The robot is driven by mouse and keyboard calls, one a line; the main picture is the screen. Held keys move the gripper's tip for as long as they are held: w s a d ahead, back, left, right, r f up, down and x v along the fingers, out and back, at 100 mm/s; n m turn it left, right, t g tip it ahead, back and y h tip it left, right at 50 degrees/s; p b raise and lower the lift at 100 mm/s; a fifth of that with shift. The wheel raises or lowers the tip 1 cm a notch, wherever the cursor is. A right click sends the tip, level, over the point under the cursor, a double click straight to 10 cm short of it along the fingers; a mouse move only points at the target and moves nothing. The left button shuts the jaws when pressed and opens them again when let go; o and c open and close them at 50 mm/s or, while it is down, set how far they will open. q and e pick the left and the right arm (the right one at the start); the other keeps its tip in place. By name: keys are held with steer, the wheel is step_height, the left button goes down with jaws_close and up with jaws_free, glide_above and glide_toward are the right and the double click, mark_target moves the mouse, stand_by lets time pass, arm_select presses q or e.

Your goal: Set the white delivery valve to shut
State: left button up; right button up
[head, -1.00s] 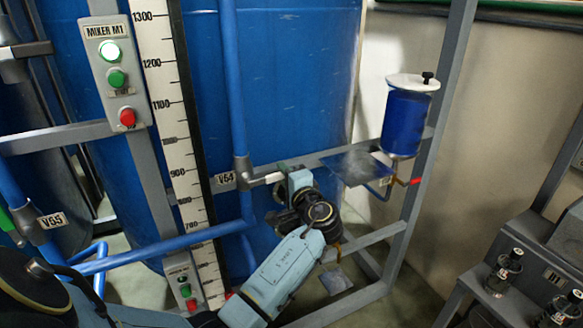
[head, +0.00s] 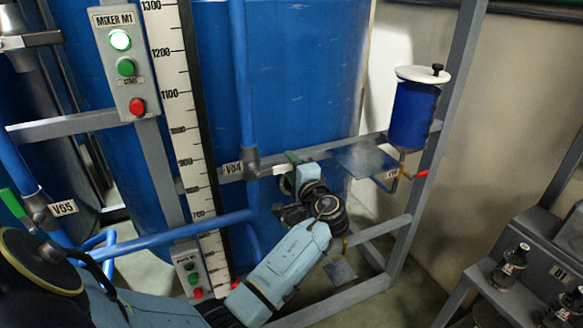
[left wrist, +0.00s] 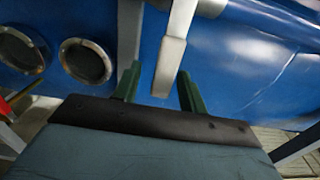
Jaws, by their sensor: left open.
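The white delivery valve's lever (head: 272,171) sticks out to the right of the pipe by the V54 label (head: 233,168). In the left wrist view a pale flat lever (left wrist: 171,62) hangs down, its end between the two green fingers. My left gripper (head: 303,160) is at the lever's outer end in the head view and partly hides it. In the left wrist view my left gripper (left wrist: 157,90) is open, with gaps between the lever and both fingers. My right gripper is not in view.
A blue pot with a white lid (head: 414,112) hangs on the grey frame at the right, above a red-handled tap (head: 422,173). A blue plate (head: 366,160) lies just right of my gripper. The blue tank (head: 300,70) stands behind. The MIXER M1 panel (head: 122,75) is at upper left.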

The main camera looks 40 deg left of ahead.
arm_select(q)
steer(key=b+v, duration=0.2)
steer(key=v, duration=1.1)
steer(key=shift+d, duration=0.15)
